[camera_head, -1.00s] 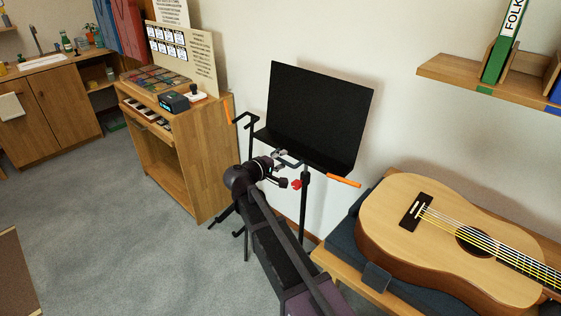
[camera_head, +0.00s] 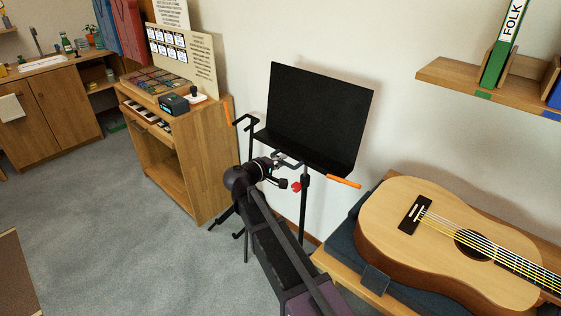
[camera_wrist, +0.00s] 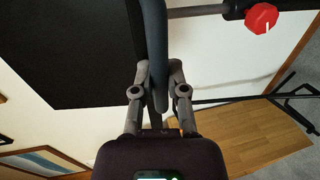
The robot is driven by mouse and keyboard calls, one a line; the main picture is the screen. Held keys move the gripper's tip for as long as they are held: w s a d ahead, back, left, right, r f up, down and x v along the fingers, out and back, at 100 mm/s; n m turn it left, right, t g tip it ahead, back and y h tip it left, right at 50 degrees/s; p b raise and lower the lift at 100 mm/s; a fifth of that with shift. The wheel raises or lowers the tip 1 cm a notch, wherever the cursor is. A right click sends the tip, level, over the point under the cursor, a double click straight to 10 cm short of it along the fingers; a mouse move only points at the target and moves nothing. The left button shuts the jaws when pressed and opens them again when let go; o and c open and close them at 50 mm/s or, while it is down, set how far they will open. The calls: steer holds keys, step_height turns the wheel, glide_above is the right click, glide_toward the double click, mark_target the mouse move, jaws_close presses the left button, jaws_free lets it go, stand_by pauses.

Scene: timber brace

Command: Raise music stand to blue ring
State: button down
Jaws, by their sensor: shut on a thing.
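The music stand has a black tilted desk (camera_head: 318,115) and a thin dark post (camera_head: 304,215), with a red knob (camera_head: 297,186) on the post just below the desk. In the wrist view the desk (camera_wrist: 70,50) fills the upper left and the red knob (camera_wrist: 261,17) is at the upper right. My gripper (camera_wrist: 158,75) is shut on a dark blue-grey curved handle (camera_wrist: 155,30) of the stand. In the head view my gripper (camera_head: 281,165) is under the desk's lower edge, left of the knob. No blue ring can be made out.
A guitar (camera_head: 450,240) lies on a blue-grey cloth on a wooden bench to the right. A wooden cabinet (camera_head: 200,165) stands at the left. An orange stick (camera_head: 343,182) juts from the desk's lower right. A wall shelf (camera_head: 455,80) is at upper right.

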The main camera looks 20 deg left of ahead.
step_height(320, 180, up, 16)
steer(key=p, duration=1.5)
steer(key=shift+f, duration=0.15)
steer(key=shift+w+a, duration=0.1)
steer(key=c, duration=0.6)
jaws_free()
steer(key=shift+c, duration=0.2)
steer(key=shift+s+f, duration=0.1)
steer(key=shift+s, duration=0.1)
